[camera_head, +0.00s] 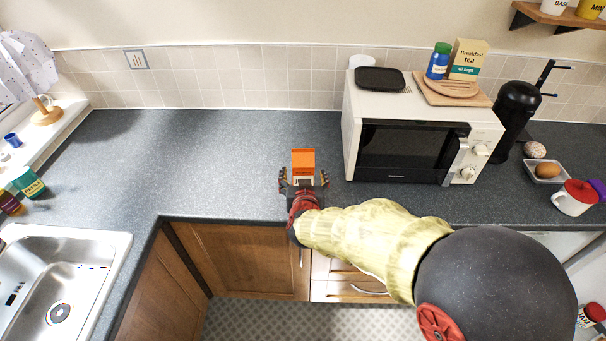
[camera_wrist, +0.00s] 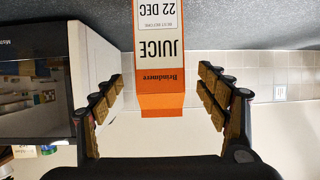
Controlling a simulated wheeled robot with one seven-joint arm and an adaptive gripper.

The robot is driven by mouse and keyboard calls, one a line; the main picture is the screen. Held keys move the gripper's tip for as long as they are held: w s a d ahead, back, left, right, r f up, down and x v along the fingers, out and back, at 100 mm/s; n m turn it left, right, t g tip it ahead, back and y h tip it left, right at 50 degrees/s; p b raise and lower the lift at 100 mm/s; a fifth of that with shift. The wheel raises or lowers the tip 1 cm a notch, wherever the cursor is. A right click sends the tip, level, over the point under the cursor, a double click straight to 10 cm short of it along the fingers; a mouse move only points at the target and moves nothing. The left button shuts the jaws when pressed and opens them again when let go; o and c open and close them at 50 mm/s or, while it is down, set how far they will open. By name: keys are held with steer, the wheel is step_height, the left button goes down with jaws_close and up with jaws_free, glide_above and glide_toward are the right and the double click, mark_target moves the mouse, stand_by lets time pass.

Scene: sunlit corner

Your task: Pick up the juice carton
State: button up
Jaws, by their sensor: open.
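The juice carton (camera_head: 303,159) is orange and white and stands on the dark worktop, left of the microwave. In the wrist view the carton (camera_wrist: 158,45) appears upside down, with "JUICE" on its front. My gripper (camera_head: 304,183) is open at the worktop's front part, directly in front of the carton. In the wrist view its two padded fingers (camera_wrist: 160,90) are spread on either side of the carton's top, with a gap on both sides. The carton's lower part is hidden by my gripper in the head view.
A white microwave (camera_head: 350,130) stands close to the right of the carton. A black coffee machine (camera_head: 515,110), a small tray with an egg (camera_head: 547,170) and a mug (camera_head: 571,200) are farther right. A sink (camera_head: 112,250) is at left. The worktop (camera_head: 200,150) left of the carton is clear.

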steer(key=b+x, duration=0.2)
steer(key=x, duration=0.4)
steer(key=shift+w, duration=0.15)
steer(key=shift+c, duration=1.1)
steer(key=c, duration=1.6)
steer(key=shift+r, duration=0.1)
steer(key=shift+c, duration=0.4)
steer(key=shift+r, duration=0.15)
